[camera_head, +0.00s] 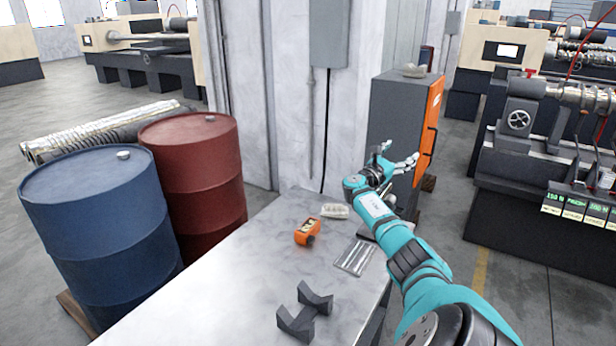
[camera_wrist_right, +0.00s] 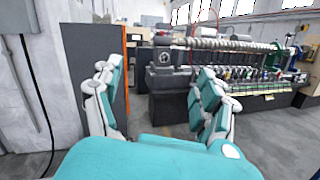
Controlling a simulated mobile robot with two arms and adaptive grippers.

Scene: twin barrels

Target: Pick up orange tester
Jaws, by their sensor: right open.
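The orange tester (camera_head: 307,232) lies on the grey table (camera_head: 222,262), right of its middle, in the head view. It is a small orange block with a yellow and dark face. My right gripper (camera_head: 401,155) is beyond the table's right edge, in front of the grey and orange cabinet, well apart from the tester. Its fingers are spread and empty. The right wrist view shows the same open fingers (camera_wrist_right: 160,98) with nothing between them; the tester is not in that view. My left gripper does not show.
Blue (camera_head: 100,235) and red (camera_head: 195,175) barrels stand left of the table. A cabinet (camera_head: 392,125) stands behind my right arm.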

